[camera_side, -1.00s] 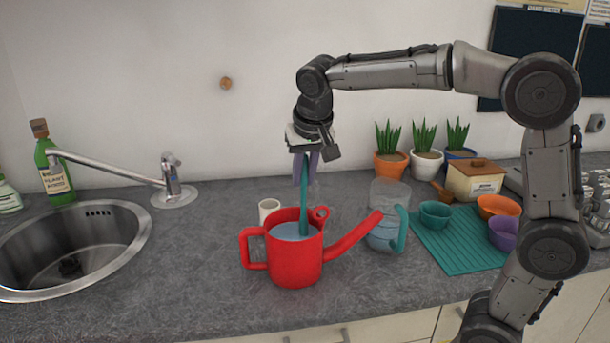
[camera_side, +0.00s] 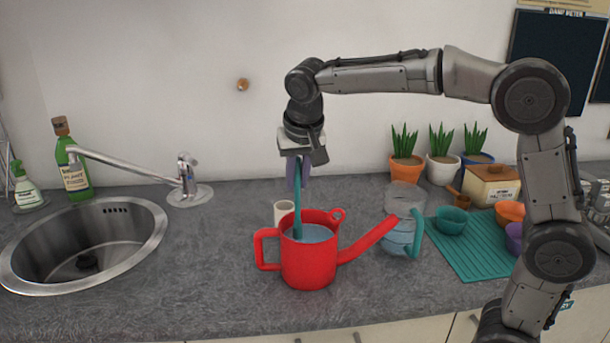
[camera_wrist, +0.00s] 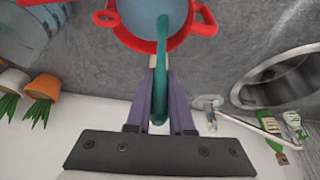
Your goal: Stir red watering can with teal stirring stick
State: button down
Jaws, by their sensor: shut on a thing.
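The red watering can (camera_side: 308,262) stands upright on the counter with bluish water (camera_side: 314,233) in it. It also shows at the top of the wrist view (camera_wrist: 140,38). My gripper (camera_side: 298,184) is above the can's left part, pointing down, shut on the teal stirring stick (camera_side: 298,208). The stick goes down through the can's open top into the water, near the left side of the opening. Its lower end is hidden in the can. In the wrist view the stick (camera_wrist: 161,75) runs between the two purple fingers (camera_wrist: 160,105).
A white cup (camera_side: 283,209) stands close behind the can. A clear pitcher (camera_side: 402,222) with a teal handle is near the spout. A teal mat (camera_side: 468,254) with bowls lies right. The sink (camera_side: 80,245) and faucet (camera_side: 187,185) are left. Counter between sink and can is clear.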

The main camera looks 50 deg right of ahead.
jog(key=shift+w+a, duration=0.1)
jog(key=shift+a, duration=0.25)
jog(key=shift+s+a, duration=0.95)
jog(key=shift+s, duration=0.15)
jog(key=s, duration=0.1)
jog(key=s+d, duration=0.1)
jog(key=shift+s, duration=0.4)
